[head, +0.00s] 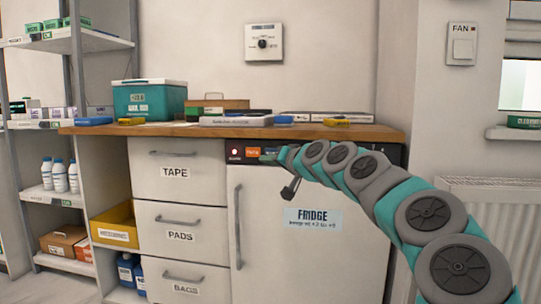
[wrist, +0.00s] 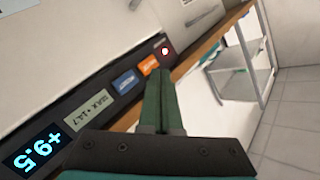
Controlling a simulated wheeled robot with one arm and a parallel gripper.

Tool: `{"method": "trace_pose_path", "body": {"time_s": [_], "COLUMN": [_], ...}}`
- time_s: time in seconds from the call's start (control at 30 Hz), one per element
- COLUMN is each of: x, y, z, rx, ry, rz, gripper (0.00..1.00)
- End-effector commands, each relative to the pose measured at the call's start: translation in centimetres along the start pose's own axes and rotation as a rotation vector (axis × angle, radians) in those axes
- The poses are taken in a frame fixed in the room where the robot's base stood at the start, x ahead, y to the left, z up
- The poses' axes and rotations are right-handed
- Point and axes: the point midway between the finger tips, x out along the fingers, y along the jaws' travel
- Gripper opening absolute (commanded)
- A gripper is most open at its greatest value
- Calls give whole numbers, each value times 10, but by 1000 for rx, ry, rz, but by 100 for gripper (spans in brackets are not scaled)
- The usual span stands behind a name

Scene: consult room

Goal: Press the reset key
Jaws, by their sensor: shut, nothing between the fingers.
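The fridge (head: 290,240) has a black control strip (head: 393,154) along its top edge, under the wooden counter. On the strip are a lit red lamp (head: 235,152) and an orange key (head: 252,151). The wrist view shows the orange key (wrist: 149,65), a blue key (wrist: 124,81), a grey "MAX +14.7" readout (wrist: 87,108) and a lit "+9.5" display (wrist: 32,150). The lettering on the keys is too small to read surely. My gripper (wrist: 161,72) is shut and empty, its tips close to the orange key; contact cannot be told. In the head view my arm hides much of the strip.
The counter (head: 380,132) above the strip holds a teal box (head: 150,100), trays and flat packs. Drawers (head: 176,172) stand left of the fridge. The fridge handle (head: 238,226) sticks out below the strip. A radiator (head: 490,215) is at the right.

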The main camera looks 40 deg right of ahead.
Motion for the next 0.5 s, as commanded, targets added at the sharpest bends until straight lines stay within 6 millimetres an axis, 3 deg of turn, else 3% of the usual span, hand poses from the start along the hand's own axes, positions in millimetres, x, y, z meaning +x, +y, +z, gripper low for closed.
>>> {"method": "trace_pose_path", "body": {"time_s": [0.5], "x": [39], "y": [25], "z": [-29], "rx": [2], "ry": [-2], "rz": [0], "gripper": [0]}}
